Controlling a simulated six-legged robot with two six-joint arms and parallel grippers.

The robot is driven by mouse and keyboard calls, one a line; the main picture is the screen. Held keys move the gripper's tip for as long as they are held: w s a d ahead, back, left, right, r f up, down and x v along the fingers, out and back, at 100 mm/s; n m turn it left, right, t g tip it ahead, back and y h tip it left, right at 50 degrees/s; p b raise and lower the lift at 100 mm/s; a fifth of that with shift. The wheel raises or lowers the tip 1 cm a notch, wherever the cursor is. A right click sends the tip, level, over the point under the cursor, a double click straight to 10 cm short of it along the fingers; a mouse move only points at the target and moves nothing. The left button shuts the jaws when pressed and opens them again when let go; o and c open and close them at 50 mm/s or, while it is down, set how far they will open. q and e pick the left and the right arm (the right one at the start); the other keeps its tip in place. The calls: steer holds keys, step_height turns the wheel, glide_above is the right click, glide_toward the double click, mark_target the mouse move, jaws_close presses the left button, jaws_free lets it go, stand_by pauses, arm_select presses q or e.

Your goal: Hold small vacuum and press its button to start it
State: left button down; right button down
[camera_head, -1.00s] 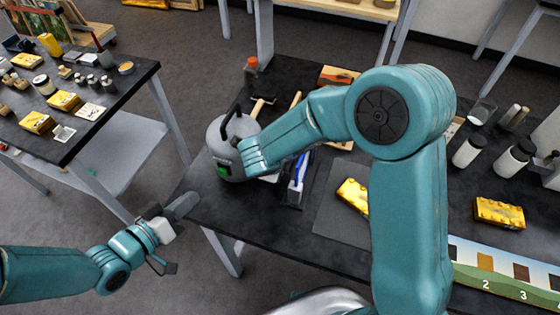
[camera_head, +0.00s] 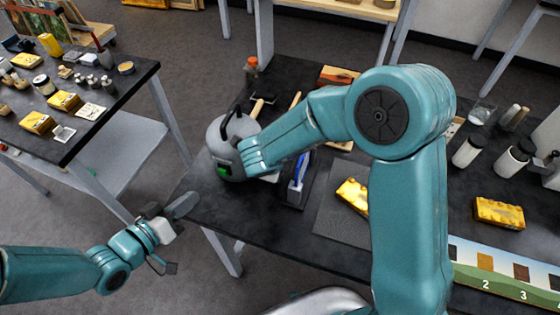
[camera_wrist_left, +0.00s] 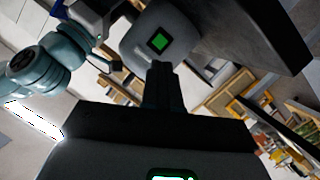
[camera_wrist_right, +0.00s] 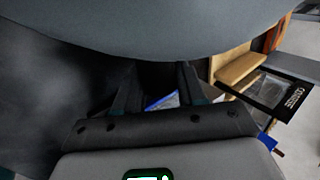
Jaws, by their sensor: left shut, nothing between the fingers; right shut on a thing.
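The small vacuum (camera_head: 218,150) is a grey rounded body with a black handle on top. It stands at the left end of the dark table. Its green button (camera_head: 223,170) faces the front and also shows in the left wrist view (camera_wrist_left: 158,41). My right gripper is shut on the vacuum at its right side; its fingers (camera_wrist_right: 158,92) meet the grey body in the right wrist view, and the exact grip is partly hidden. My left gripper (camera_head: 185,204) is shut and empty, off the table's left front corner, below and left of the button and apart from it.
The dark table (camera_head: 265,215) also holds a blue-handled brush (camera_head: 299,172), yellow blocks (camera_head: 499,213), bottles and a grey mat (camera_head: 340,222). My right arm spans the table's middle. A second table (camera_head: 120,80) stands at left, with open floor between.

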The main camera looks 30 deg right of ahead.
mark_target(223, 172)
arm_select(q)
steer(key=shift+w+r+n, duration=0.1)
steer(key=shift+r+n, duration=0.05)
steer(key=shift+n, duration=0.25)
steer(key=w+a+f+n+t+y, duration=0.1)
steer(key=w+a+n+t+y, duration=0.2)
steer(key=n, duration=0.5)
steer(key=w+a+n+t+y, duration=0.25)
steer(key=n+y, duration=0.25)
steer(key=n, duration=0.3)
steer(key=s+d+f+n+y, duration=0.2)
steer(key=s+d+y, duration=0.1)
steer(key=s+d, duration=0.5)
steer(key=shift+w+d+r, duration=0.1)
steer(key=shift+w+d, duration=2.45)
steer(key=shift+d, duration=0.05)
